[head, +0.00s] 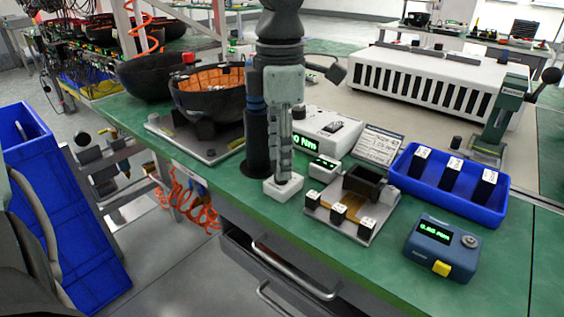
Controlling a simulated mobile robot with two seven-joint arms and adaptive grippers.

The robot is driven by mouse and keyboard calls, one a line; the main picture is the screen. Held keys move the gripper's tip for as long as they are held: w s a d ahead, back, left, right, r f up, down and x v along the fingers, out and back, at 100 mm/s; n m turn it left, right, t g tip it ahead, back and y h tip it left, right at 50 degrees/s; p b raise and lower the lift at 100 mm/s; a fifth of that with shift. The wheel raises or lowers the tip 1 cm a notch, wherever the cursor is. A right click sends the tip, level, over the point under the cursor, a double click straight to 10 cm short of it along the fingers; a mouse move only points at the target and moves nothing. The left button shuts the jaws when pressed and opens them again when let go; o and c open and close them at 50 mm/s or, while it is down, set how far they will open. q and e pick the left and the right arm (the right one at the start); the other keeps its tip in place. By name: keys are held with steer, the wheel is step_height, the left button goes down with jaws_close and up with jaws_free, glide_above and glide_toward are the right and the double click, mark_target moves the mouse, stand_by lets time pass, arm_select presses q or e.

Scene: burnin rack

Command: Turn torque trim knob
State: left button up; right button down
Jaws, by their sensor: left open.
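My left gripper (284,176) points straight down, its fingertips just above or touching a small white block (284,190) near the bench's front edge. It is open, though the fingers look close together from here. The fingers hide the block's top, so I cannot tell whether a knob sits between them. A white box (328,130) behind it has a green display reading in Nm. A small white unit (324,167) with a green display stands to the right. A blue meter (436,247) at front right has a green display, a grey round knob (469,241) and a yellow button.
A dark upright cylinder (256,148) stands close to the left of the gripper. To the right are a fixture plate (378,222) with black blocks, a blue tray (456,190) and a green press (500,115). A dark bowl (213,93) stands left. Drawer handles stick out below.

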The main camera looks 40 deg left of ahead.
arm_select(q)
step_height(320, 180, down, 2)
steer(key=shift+f, duration=0.15)
steer(key=c, duration=1)
arm_select(e)
steer(key=shift+w+a+r, duration=0.1)
steer(key=shift+w, duration=0.35)
